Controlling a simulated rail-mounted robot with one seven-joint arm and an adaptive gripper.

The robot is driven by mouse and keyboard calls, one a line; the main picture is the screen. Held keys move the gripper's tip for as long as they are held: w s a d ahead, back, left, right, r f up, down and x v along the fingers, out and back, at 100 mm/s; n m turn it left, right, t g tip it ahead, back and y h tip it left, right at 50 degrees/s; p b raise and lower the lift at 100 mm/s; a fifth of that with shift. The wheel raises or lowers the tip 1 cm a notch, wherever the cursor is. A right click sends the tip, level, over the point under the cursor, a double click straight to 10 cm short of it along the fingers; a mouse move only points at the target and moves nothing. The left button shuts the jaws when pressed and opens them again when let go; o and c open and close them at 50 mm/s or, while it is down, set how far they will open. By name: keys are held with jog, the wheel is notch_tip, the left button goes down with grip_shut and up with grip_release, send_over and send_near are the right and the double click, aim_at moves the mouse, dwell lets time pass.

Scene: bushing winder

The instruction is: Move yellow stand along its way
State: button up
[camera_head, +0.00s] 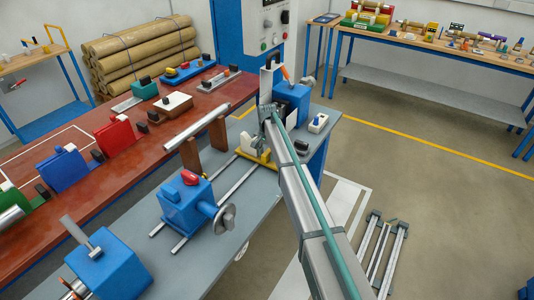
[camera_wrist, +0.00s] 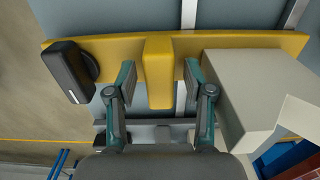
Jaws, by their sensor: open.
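The yellow stand (camera_head: 262,160) sits across the two rails on the grey bench, near the blue headstock, partly hidden by my arm. In the wrist view the yellow stand (camera_wrist: 210,43) is a long bar with a raised block in its middle. It has a black knob (camera_wrist: 66,70) at the left and a pale grey block (camera_wrist: 240,85) on its right part. My gripper (camera_wrist: 160,72) is open, with one finger on each side of the raised block. A gap shows on both sides. The gripper is hard to make out in the head view.
Metal rails (camera_head: 236,182) run along the grey bench (camera_head: 210,255). A blue tailstock with a handwheel (camera_head: 225,218) stands nearer on them. The blue headstock (camera_head: 292,95) is behind the stand. A grey bar on brown posts (camera_head: 217,133) stands left. The red table (camera_head: 70,190) holds several coloured parts.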

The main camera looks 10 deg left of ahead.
jog(key=shift+f, duration=0.2)
jog(key=shift+c, duration=0.2)
grip_shut()
jog(key=s+a, duration=0.2)
jog(key=s, duration=0.2)
jog(key=s+a+b, duration=0.1)
jog(key=s+a, duration=0.1)
jog(key=s, duration=0.2)
jog(key=s+a+b, duration=0.1)
jog(key=s+a, duration=0.1)
jog(key=s, duration=0.2)
jog(key=shift+s+a, duration=0.15)
jog(key=shift+s, duration=0.25)
jog(key=shift+o, duration=0.2)
grip_release()
jog(key=shift+w, duration=0.1)
